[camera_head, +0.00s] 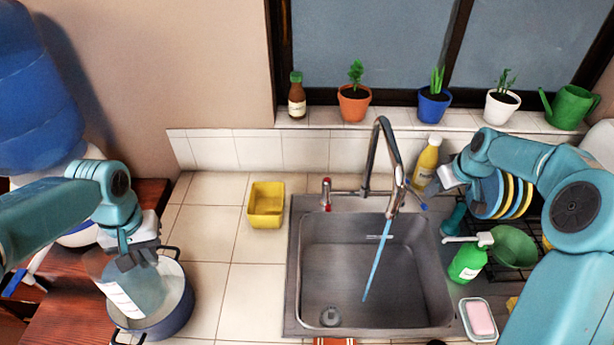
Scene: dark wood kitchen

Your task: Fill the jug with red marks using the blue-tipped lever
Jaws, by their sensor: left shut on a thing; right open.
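My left gripper (136,258) is shut on a clear bluish jug (146,290). The jug is tilted and held over the blue pot at the left; a pale label shows on its side, but any red marks are too small to tell. The faucet (382,150) stands behind the sink. A blue stream of water (376,262) runs from its spout into the sink. The blue-tipped lever (421,204) is at the right of the faucet base, the red-tipped lever (326,192) at the left. My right gripper (443,182) is open, just right of the blue-tipped lever; contact is not visible.
The sink (330,270) holds only a drain piece. The pot (172,318) stands at the left counter edge. A yellow container (266,206) is left of the sink. A yellow bottle (427,160), green soap bottle (466,264) and dish rack (530,215) crowd the right.

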